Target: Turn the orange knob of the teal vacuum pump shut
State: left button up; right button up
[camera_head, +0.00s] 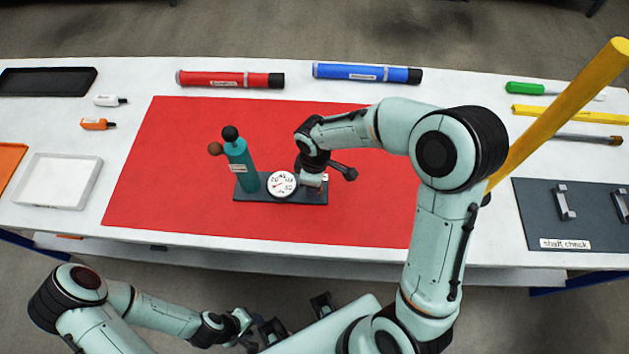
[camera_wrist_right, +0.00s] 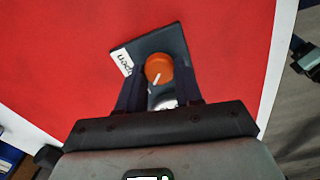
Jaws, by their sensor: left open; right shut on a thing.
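The teal vacuum pump (camera_head: 243,176) stands upright on a dark base plate (camera_head: 310,195) with a white round gauge (camera_head: 282,184). My right gripper (camera_head: 313,178) reaches down over the right end of the plate and hides the knob in the head view. In the right wrist view the orange knob (camera_wrist_right: 159,68) lies between the fingers of my right gripper (camera_wrist_right: 158,82), which is shut on it. The knob's white mark points down and slightly left in that view. A label reading "open" (camera_wrist_right: 122,60) is beside it. My left gripper (camera_head: 296,319) is open and empty, in front of the table.
The pump stands on a red mat (camera_head: 170,180). Red (camera_head: 230,79) and blue (camera_head: 367,73) tubes lie behind it. A white tray (camera_head: 60,182) is at left, and a dark shaft check board (camera_head: 590,215) at right. Much of the mat's left side is clear.

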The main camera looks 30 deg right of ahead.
jog(key=o, duration=1)
jog(key=shift+o, duration=0.2)
pick_arm(q)
jog(key=shift+w+r+p, duration=0.55)
jog(key=shift+r+p, duration=0.15)
jog(key=shift+r, duration=0.15)
pick_arm(e)
notch_tip(320, 180, up, 13)
jog(key=shift+r, duration=0.2)
